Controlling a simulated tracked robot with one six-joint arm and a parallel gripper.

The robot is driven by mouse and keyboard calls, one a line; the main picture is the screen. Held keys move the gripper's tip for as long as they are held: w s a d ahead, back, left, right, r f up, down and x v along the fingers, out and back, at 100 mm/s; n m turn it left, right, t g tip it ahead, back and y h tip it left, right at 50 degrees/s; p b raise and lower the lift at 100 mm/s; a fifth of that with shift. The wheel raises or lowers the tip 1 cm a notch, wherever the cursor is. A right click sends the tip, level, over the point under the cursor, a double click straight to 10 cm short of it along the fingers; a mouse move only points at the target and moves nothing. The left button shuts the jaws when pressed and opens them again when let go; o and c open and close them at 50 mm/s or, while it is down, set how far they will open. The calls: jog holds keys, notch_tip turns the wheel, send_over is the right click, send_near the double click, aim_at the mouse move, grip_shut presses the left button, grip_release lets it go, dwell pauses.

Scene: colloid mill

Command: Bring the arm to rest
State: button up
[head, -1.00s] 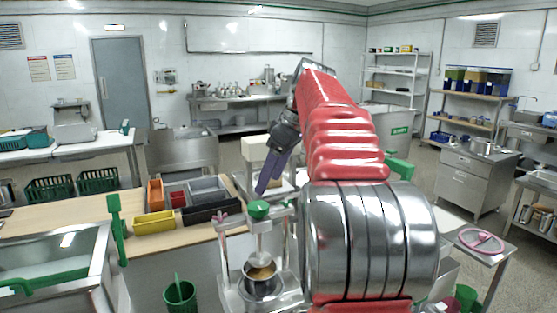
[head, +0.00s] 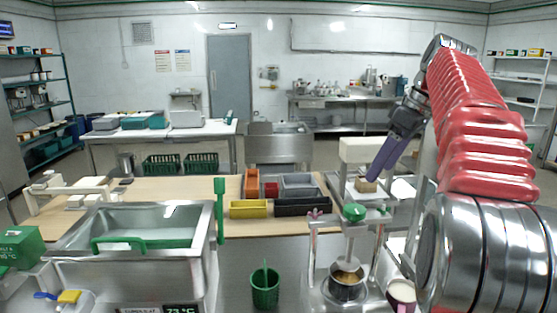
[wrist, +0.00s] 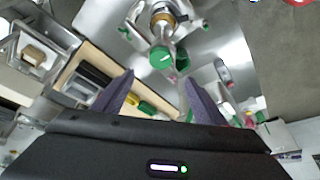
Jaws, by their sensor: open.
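My gripper (head: 375,175) has purple fingers and hangs at the end of my red and silver arm, at the right of the head view. It points down and to the left, above the mill with the green knob (head: 354,212). In the wrist view my gripper (wrist: 158,88) shows two purple fingers spread apart with nothing held between them. The green knob also shows in the wrist view (wrist: 162,58), beyond the fingertips. The gripper looks apart from it.
A steel basin (head: 150,225) with a green handle stands at the left. Yellow (head: 248,209), orange and grey bins sit on the wooden counter (head: 150,190). A metal cup (head: 346,285) stands under the mill. A green bucket (head: 265,288) is in front of the counter.

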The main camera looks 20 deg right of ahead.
notch_tip(320, 180, down, 6)
jog(key=w+d+m+h, duration=0.1)
jog(key=d+m, duration=0.2)
jog(key=m, duration=0.2)
jog(key=s+a+f+m, duration=0.2)
jog(key=a+f+m, duration=0.1)
jog(key=a+f, duration=0.2)
jog(key=s+a+f+n, duration=0.1)
jog(key=s+a+f, duration=0.3)
jog(key=a, duration=0.5)
jog(key=s+a+f+t, duration=0.1)
jog(key=s+a+f, duration=0.3)
jog(key=s+a, duration=0.4)
jog(key=s+a+f+n+h, duration=0.1)
jog(key=s+a+f, duration=0.4)
jog(key=a, duration=0.5)
jog(key=shift+s+a+n+t, duration=0.3)
jog(key=shift+s+a, duration=0.05)
jog(key=shift+s, duration=0.2)
